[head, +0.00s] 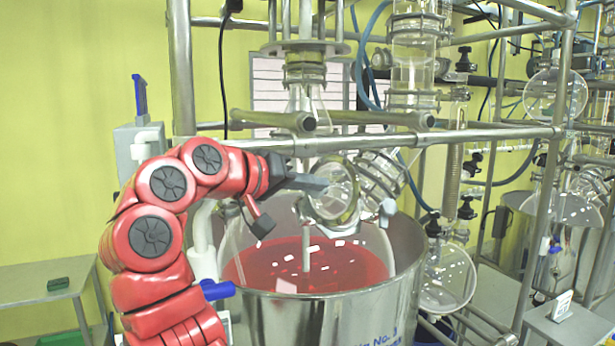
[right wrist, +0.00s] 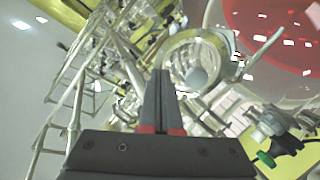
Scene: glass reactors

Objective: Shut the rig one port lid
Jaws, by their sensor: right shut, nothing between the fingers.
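The rig one reactor is a glass vessel of red liquid (head: 340,268) inside a large metal pot (head: 335,312). The port lid, a round glass disc with a pale rim (head: 352,212), stands steeply tilted above the vessel. The clamped port neck (head: 385,178) is just right of it. My right gripper (head: 322,184) is shut and empty, its fingertips at the left side of the lid; I cannot tell if they touch. In the right wrist view the shut fingers (right wrist: 161,85) point toward the lid's round rim (right wrist: 215,36). My left gripper is not in view.
A horizontal metal rail (head: 450,137) crosses just above the lid, and an upright post (head: 181,70) stands at left. Glass tubes and a round flask (head: 446,280) crowd the right side. A low table (head: 35,280) stands at far left.

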